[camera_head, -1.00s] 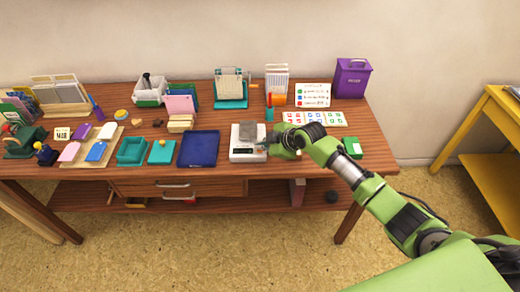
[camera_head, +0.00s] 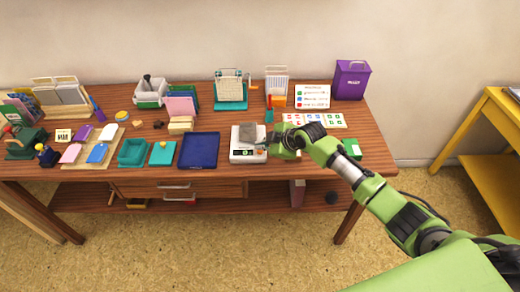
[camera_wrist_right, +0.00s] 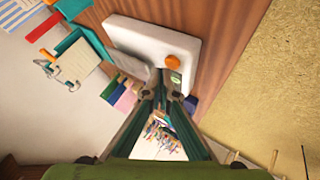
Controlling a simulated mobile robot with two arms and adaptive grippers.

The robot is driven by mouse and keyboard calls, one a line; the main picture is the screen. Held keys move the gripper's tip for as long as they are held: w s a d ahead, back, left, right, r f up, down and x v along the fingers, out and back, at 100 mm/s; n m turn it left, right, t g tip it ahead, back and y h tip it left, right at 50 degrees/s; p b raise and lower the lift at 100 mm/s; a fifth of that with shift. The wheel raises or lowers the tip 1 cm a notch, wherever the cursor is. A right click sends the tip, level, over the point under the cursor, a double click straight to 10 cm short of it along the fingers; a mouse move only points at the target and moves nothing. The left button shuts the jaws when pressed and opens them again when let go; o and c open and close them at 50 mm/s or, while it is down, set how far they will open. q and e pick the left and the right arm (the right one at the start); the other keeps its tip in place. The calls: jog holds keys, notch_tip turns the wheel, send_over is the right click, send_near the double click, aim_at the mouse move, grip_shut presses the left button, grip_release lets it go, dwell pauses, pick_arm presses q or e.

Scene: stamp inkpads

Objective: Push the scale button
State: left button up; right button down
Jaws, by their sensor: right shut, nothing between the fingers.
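The white scale (camera_head: 236,155) stands near the front edge of the table, with a grey plate (camera_head: 248,133) on top. Its front has a small display (camera_head: 243,153) that shows green, and an orange button (camera_head: 261,151) at the right. The button (camera_wrist_right: 173,62) shows uncovered in the wrist view, just beyond my fingertips. My right gripper (camera_wrist_right: 174,92) is shut and empty, its tips close to the button and the display. In the head view my right gripper (camera_head: 270,147) comes to the scale's right side. Contact with the button cannot be told. My left gripper is not in view.
A blue tray (camera_head: 198,163) lies left of the scale. A teal cylinder (camera_head: 269,115) and a teal press (camera_head: 231,104) stand behind it. A green box (camera_head: 352,148) sits to the right, near my arm. A sheet of colored squares (camera_head: 314,120) lies behind my gripper.

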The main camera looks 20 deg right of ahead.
aim_at(261, 152)
jog(key=shift+r, duration=0.1)
notch_tip(261, 152, up, 6)
jog(key=p, duration=0.5)
dwell(0.4)
